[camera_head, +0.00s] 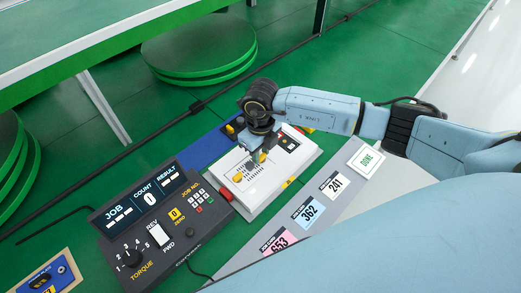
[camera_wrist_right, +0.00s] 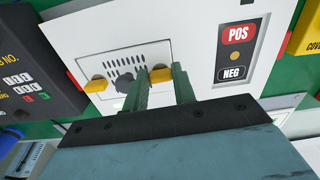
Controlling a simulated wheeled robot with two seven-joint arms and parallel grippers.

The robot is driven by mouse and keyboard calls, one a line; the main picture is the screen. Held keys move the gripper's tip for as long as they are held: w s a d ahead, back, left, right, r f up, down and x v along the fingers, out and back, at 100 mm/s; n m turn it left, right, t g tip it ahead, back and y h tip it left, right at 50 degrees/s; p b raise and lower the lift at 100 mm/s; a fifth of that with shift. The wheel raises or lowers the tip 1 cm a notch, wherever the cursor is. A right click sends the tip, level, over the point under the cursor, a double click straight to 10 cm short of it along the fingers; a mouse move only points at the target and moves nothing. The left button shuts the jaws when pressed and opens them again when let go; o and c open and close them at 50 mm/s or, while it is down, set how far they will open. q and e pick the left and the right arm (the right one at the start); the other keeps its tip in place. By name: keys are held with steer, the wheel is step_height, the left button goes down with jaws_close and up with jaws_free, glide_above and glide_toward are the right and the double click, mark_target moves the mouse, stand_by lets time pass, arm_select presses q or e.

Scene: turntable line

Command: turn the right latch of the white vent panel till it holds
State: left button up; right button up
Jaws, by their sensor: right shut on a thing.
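The white vent panel (camera_head: 288,168) lies on the bench in front of the right arm, and its white face also shows in the right wrist view (camera_wrist_right: 100,40). The right latch (camera_wrist_right: 161,75) is a yellow tab beside the vent slots, between the fingers of my right gripper (camera_wrist_right: 160,88). The gripper is shut on this latch. In the head view my right gripper (camera_head: 257,161) points down at the panel and partly hides the latch area. My left gripper is not in view.
A dark control console (camera_head: 150,225) with displays and switches stands left of the panel. A red POS and black NEG plate (camera_wrist_right: 237,52) lies beside the latches. Number cards (camera_head: 308,212) and a DONE card (camera_head: 366,161) lie on the grey strip at right.

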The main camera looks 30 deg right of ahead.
mark_target(261, 154)
steer(key=o, duration=1)
steer(key=shift+r, duration=0.1)
steer(key=shift+a+r+p, duration=0.1)
steer(key=shift+r+p, duration=0.4)
steer(key=r+p, duration=0.2)
steer(key=r, duration=0.1)
steer(key=r+p, duration=0.3)
steer(key=shift+d+r, duration=0.2)
steer(key=shift+r, duration=0.25)
